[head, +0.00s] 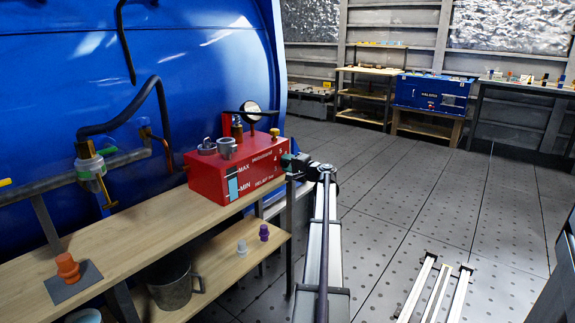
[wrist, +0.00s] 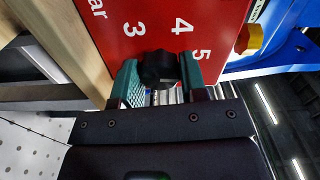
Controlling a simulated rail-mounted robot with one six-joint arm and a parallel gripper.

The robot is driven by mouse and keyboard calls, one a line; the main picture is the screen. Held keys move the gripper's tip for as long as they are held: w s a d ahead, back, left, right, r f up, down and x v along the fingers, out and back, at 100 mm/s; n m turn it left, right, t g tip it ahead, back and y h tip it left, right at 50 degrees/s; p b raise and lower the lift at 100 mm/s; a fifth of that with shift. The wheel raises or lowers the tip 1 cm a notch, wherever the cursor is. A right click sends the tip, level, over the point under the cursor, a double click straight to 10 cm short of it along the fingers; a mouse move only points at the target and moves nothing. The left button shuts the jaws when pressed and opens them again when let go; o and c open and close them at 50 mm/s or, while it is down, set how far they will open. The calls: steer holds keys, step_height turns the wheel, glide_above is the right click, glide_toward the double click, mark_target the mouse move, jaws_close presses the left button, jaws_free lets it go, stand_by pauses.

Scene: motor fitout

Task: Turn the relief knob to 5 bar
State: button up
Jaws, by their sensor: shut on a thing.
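The red power unit (head: 215,185) stands at the right end of the wooden bench, with MAX/MIN marks beside a level window. In the wrist view its red face (wrist: 150,15) carries the white numbers 3, 4 and 5 around the black relief knob (wrist: 158,68). The 3 lies left of the knob, the 4 above it and the 5 to its right. My gripper (wrist: 160,82) is shut on the knob, a green finger on each side. The gripper also shows at the box's right end in the head view (head: 294,164). I cannot make out the knob's pointer.
On the box stand a metal cup (head: 227,148), a round gauge (head: 250,112) and a yellow cap (head: 275,132). The bench (head: 140,235) holds an orange part (head: 67,267). The floor to the right is mostly clear.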

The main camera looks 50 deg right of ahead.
steer(key=shift+n, duration=0.6)
steer(key=o, duration=0.9)
steer(key=s, duration=1.1)
